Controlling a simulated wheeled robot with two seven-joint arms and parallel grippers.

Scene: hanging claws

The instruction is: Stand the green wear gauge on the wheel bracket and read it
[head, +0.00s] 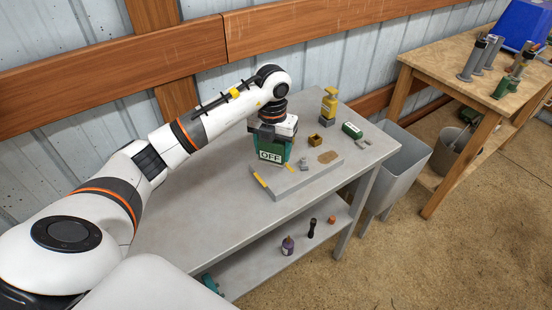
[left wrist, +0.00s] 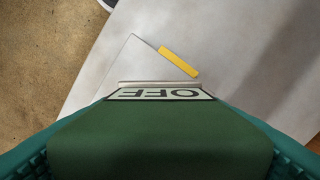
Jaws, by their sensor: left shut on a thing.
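The green wear gauge (head: 272,149) is a dark green block with a white panel lettered OFF. My left gripper (head: 276,136) is shut on it, reaching down from above. In the left wrist view the gauge (left wrist: 160,140) fills the lower middle, its OFF panel upside down, between the teal fingers. The gauge is over or at the back-left part of a low grey slab (head: 290,186) with yellow strips; I cannot tell whether they touch. A small grey piece (head: 303,163) stands on the slab; I cannot tell which part is the wheel bracket. My right gripper is not in view.
On the grey table (head: 218,194) stand a yellow bottle (head: 329,103), a brass-coloured block (head: 314,141) and another green item (head: 352,130). A grey bin (head: 405,165) is at the table's right. A lower shelf holds a purple bottle (head: 288,245). The table's left part is clear.

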